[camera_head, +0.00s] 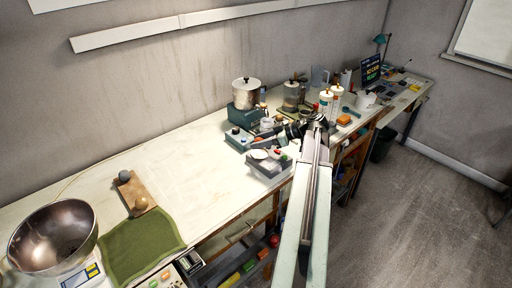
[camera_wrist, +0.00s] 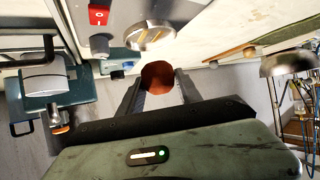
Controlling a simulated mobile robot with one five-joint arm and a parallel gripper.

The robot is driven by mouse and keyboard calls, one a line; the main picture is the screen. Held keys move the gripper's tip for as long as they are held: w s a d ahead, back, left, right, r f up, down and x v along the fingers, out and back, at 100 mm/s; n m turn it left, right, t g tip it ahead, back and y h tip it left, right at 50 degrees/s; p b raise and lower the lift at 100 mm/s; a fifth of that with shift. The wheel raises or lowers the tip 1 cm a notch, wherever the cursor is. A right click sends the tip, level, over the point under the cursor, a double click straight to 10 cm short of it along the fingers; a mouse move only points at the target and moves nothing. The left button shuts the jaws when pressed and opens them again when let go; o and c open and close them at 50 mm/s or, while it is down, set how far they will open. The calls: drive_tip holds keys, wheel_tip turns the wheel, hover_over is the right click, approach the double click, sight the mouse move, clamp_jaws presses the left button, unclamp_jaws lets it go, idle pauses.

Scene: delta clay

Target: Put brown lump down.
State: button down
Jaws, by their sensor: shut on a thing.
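My gripper (camera_wrist: 158,84) is shut on the brown lump (camera_wrist: 157,73), a reddish-brown round piece between the two dark fingers in the wrist view. In the head view my arm reaches away from the bottom, and my gripper (camera_head: 315,121) is at its far end, near the cluttered front edge of the bench (camera_head: 205,172). The lump cannot be made out in the head view. In the wrist view the grey floor shows beyond the lump, and nothing is seen touching it from below.
A wooden board (camera_head: 131,188) carries a grey lump (camera_head: 124,176) and a tan lump (camera_head: 141,204). A green cloth (camera_head: 140,246) and a metal bowl (camera_head: 52,237) are at the left. Jars and boxes crowd the bench near my gripper. The bench's middle is clear.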

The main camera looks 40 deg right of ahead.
drive_tip(key=shift+f+b, duration=1.95)
drive_tip(key=shift+b, duration=0.05)
drive_tip(key=c, duration=0.8)
unclamp_jaws()
drive_tip(key=shift+r, duration=0.1)
drive_tip(key=shift+s+d+r+p, duration=0.1)
drive_tip(key=shift+s+r+p, duration=0.05)
drive_tip(key=shift+r+p, duration=0.3)
drive_tip(key=p+v, duration=0.5)
drive_tip(key=v, duration=0.5)
drive_tip(key=shift+s+d+r, duration=0.1)
drive_tip(key=shift+s+d, duration=0.1)
drive_tip(key=shift+s, duration=0.1)
drive_tip(key=shift+s+d, duration=0.2)
drive_tip(key=shift+s, duration=0.2)
